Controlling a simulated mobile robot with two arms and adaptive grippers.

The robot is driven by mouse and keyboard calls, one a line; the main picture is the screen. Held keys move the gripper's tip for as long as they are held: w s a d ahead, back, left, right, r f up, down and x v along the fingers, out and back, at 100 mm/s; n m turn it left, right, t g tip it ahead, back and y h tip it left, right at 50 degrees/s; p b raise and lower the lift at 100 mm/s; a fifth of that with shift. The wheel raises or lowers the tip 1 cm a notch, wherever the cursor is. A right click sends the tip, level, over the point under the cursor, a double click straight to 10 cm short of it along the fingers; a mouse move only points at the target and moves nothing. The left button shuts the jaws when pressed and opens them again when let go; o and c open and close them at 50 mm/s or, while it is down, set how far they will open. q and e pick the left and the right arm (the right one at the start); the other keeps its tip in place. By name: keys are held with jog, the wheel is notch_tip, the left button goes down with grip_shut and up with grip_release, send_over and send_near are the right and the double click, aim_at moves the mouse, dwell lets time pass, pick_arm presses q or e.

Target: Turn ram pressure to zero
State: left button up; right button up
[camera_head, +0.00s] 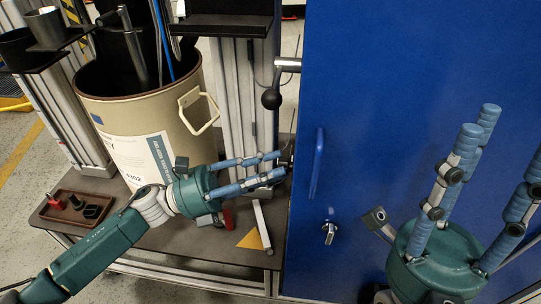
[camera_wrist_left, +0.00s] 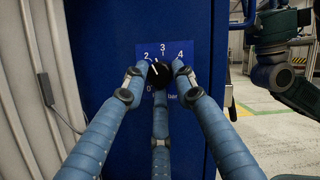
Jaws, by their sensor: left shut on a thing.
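The ram pressure knob (camera_wrist_left: 162,75) is a black dial on a blue scale plate (camera_wrist_left: 176,51) in the left wrist view. A white mark on the knob points up and left, near the 2. My left gripper (camera_head: 279,165) reaches the side of the blue cabinet (camera_head: 375,130). Its three fingers are shut on the knob and hide its lower part. My right gripper (camera_head: 505,145) is open and empty in front of the cabinet.
A beige drum (camera_head: 145,110) with a wire handle stands behind my left arm. A lever with a black ball (camera_head: 271,99) juts out above the left gripper. A small tray (camera_head: 77,207) and a yellow triangular piece (camera_head: 250,240) lie on the dark platform.

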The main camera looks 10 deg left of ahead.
pick_arm(q)
jog(key=shift+r+n+t+y+p, duration=0.25)
jog(key=shift+n+t+y+p, duration=0.05)
jog(key=shift+n+p, duration=0.7)
jog(key=o, duration=1.1)
jog(key=shift+s, duration=0.1)
jog(key=shift+a+f, duration=0.1)
jog(key=shift+f, duration=0.05)
jog(key=v, duration=1.1)
jog(key=shift+a, duration=0.4)
jog(key=shift+s, duration=0.1)
